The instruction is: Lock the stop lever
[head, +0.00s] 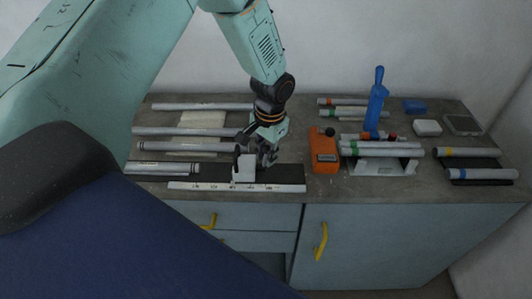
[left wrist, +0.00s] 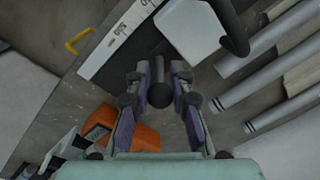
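The white stop block (head: 244,171) sits on the dark rail behind the white scale strip (head: 205,187). It also shows at the top of the left wrist view (left wrist: 192,30), with a black bent handle (left wrist: 236,35) on its right side. My left gripper (head: 267,156) is low over the rail, just right of the block. In the left wrist view its fingers (left wrist: 158,78) are apart, one on each side of a dark round-ended lever (left wrist: 160,95). Gaps seem to show on both sides; contact is not clear. My right gripper is not in view.
An orange device (head: 324,157) with a black knob stands close to the right. Grey tubes (head: 190,146) lie behind and left. Further right are a tube rack (head: 382,166), a blue upright tool (head: 376,105) and more tubes. Yellow handles (head: 321,242) mark the cabinet front below.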

